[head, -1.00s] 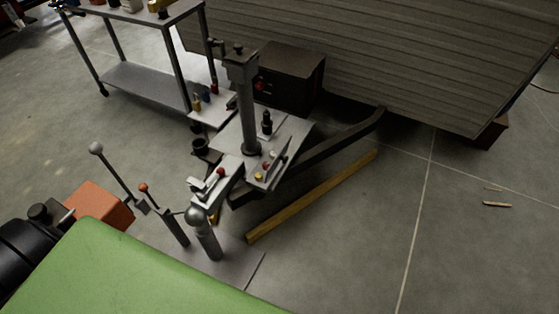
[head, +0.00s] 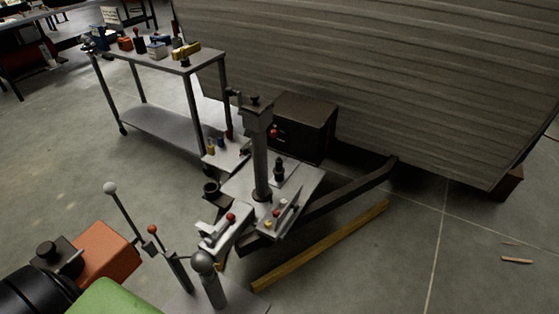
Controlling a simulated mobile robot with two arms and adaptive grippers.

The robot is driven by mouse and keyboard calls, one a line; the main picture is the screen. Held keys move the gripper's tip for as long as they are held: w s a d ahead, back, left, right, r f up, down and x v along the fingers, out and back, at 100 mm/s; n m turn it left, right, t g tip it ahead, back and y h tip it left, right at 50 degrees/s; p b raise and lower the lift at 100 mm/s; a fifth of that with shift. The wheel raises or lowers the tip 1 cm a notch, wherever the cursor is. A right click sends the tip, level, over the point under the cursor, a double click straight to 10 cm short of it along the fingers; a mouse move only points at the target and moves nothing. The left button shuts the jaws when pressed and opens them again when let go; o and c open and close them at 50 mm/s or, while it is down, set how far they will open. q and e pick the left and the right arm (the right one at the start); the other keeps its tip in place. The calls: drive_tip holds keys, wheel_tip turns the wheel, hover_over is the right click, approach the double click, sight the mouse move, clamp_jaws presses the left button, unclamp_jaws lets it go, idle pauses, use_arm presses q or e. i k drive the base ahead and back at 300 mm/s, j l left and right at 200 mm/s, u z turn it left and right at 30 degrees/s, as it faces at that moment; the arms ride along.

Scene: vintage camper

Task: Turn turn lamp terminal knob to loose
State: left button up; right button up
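I cannot pick out the lamp terminal knob for certain. Small red and yellow knobs (head: 275,212) sit on the grey hitch plate (head: 306,184) beside the upright jack post (head: 261,165). More small yellow and dark knobs (head: 211,147) stand on a small light shelf (head: 228,160) behind it. They are too small to tell whether any is tight or loose. Neither of my grippers is in view.
The grey ribbed camper wall (head: 390,80) fills the back, with a dark box (head: 303,127) before it. A metal workbench (head: 155,65) with small items stands at the upper left. A wooden beam (head: 320,247) lies on the floor. An orange block (head: 108,252) and a green surface (head: 115,298) are at the lower left.

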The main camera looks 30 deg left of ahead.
sight(268, 224)
drive_tip(key=k+l+u, duration=0.1)
drive_tip(key=u, duration=0.9)
